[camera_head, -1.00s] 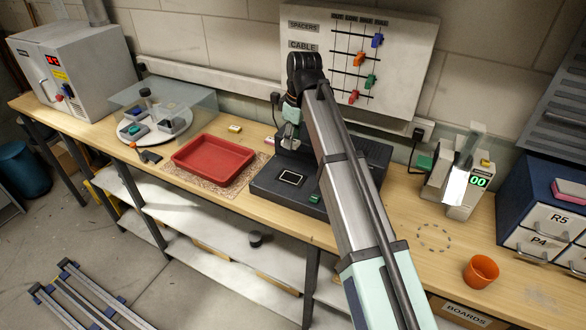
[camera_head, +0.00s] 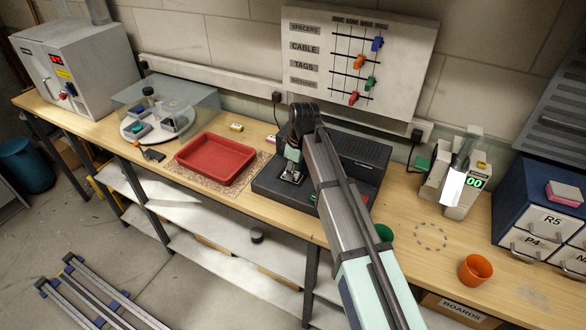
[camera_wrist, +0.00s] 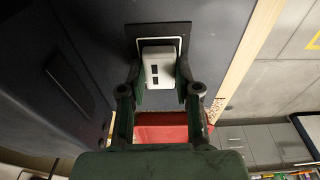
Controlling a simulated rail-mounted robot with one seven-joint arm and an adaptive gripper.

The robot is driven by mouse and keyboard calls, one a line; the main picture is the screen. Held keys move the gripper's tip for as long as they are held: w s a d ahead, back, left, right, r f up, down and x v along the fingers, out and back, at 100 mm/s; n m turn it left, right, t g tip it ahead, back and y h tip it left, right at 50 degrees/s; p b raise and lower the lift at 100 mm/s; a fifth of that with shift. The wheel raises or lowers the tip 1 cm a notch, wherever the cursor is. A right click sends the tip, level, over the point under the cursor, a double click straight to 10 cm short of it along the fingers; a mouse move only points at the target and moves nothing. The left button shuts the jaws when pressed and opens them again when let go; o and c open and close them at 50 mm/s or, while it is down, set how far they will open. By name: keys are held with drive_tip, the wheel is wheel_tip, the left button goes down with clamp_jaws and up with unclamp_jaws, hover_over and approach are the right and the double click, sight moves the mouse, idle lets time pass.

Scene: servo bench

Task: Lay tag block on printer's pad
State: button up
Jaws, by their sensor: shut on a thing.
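The tag block (camera_wrist: 158,68), pale grey with two dark square marks, is between the fingers of my gripper (camera_wrist: 160,88) in the wrist view. My gripper is shut on it. The printer's pad (camera_wrist: 181,30) is a dark square with a thin white outline, and the block covers part of it. I cannot tell whether the block touches the pad. In the head view my gripper (camera_head: 292,168) is low over the left front part of the dark printer (camera_head: 267,186), and the block is hard to make out there.
A red tray (camera_head: 215,160) stands on a speckled mat left of the printer. The printer's raised back part (camera_head: 360,148) is behind my arm. A green cup (camera_head: 384,233) and an orange cup (camera_head: 478,270) stand to the right.

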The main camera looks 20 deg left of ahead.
sight(298, 175)
drive_tip(key=o, duration=0.8)
drive_tip(key=shift+f, duration=0.1)
drive_tip(key=shift+o, duration=0.2)
wheel_tip(298, 175, up, 12)
drive_tip(key=d+b, duration=0.1)
drive_tip(key=b, duration=0.2)
drive_tip(key=shift+d, duration=0.4)
drive_tip(key=shift+s, duration=0.1)
